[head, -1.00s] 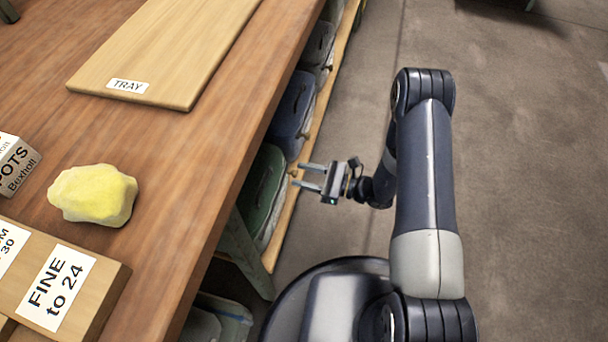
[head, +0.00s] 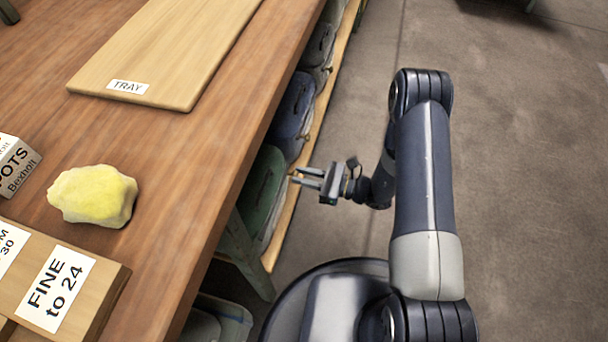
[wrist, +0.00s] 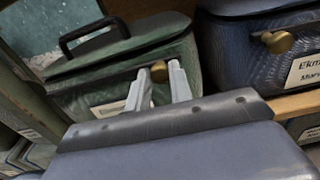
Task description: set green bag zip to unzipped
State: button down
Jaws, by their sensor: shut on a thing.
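The green bag (wrist: 110,68) stands on the low shelf under the table, with a dark carry handle on its lid. It also shows in the head view (head: 262,188), partly under the table edge. A round brass zip pull (wrist: 160,73) sits on its front, towards the right. My gripper (wrist: 157,70) is shut on this pull, with one pale finger at each side. In the head view my gripper (head: 298,175) reaches left to the bag's front. The fingers hide part of the bag's front and label, and I cannot make out the zip's teeth.
A blue bag (wrist: 245,55) with its own brass pull and label stands close on the right. It is just beyond the green one in the head view (head: 292,110). The table (head: 190,190) overhangs the shelf. Open floor (head: 520,160) lies to the right.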

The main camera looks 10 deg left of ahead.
jog(key=shift+w+f+b, duration=0.1)
jog(key=shift+w+b, duration=0.35)
jog(key=shift+w, duration=0.35)
jog(key=shift+w+d, duration=0.1)
jog(key=shift+w, duration=0.05)
jog(key=c, duration=1.3)
grip_release()
jog(key=d, duration=0.3)
jog(key=d+p, duration=0.1)
jog(key=d, duration=0.3)
jog(key=s+d+p, duration=0.1)
jog(key=d, duration=0.2)
jog(key=shift+d, duration=0.35)
